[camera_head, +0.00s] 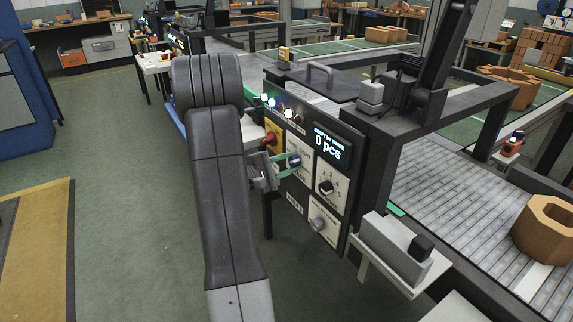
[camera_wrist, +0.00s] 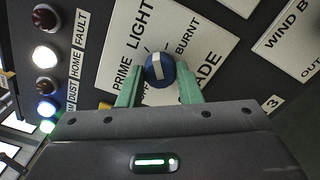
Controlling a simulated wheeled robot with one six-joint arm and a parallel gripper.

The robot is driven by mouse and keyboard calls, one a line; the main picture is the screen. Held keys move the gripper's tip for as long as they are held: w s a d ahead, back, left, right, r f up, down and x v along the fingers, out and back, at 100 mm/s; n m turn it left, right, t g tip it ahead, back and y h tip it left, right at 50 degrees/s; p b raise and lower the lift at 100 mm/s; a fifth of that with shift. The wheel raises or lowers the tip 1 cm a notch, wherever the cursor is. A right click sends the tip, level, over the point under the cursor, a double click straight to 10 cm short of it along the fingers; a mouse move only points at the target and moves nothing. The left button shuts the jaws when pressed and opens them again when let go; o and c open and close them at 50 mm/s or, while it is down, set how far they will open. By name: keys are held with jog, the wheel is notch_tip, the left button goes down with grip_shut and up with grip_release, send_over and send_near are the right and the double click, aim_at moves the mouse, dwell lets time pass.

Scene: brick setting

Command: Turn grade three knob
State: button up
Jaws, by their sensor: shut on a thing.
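The knob (camera_wrist: 160,70) is round and blue with a white stripe, on a white plate (camera_wrist: 122,52) lettered PRIME, LIGHT and BURNT, with part of the word GRADE showing. A small 3 label shows at lower right in the wrist view. The stripe runs nearly up and down in that view. My gripper (camera_wrist: 159,80) has green fingers shut on the knob, one on each side. In the head view the knob (camera_head: 294,161) shows at the fingertips, and my gripper (camera_head: 280,165) reaches the panel from the left.
The dark control panel (camera_head: 329,205) also carries a display reading 0 pcs (camera_head: 329,145), a black knob (camera_head: 326,187), a grey knob (camera_head: 318,225) and a red and yellow switch (camera_head: 270,138). Lit indicator lamps (camera_wrist: 46,57) sit beside the plate. A grey box (camera_head: 396,248) juts out at the panel's right.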

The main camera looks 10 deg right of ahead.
jog(key=n, duration=0.7)
jog(key=shift+r+n+p, duration=0.1)
jog(key=shift+n+p, duration=0.3)
jog(key=n+p, duration=0.2)
jog(key=n, duration=0.2)
jog(key=shift+n+p, duration=0.9)
jog(key=shift+n, duration=1.1)
jog(key=o, duration=1)
jog(key=shift+c, duration=0.2)
jog(key=shift+a, duration=0.15)
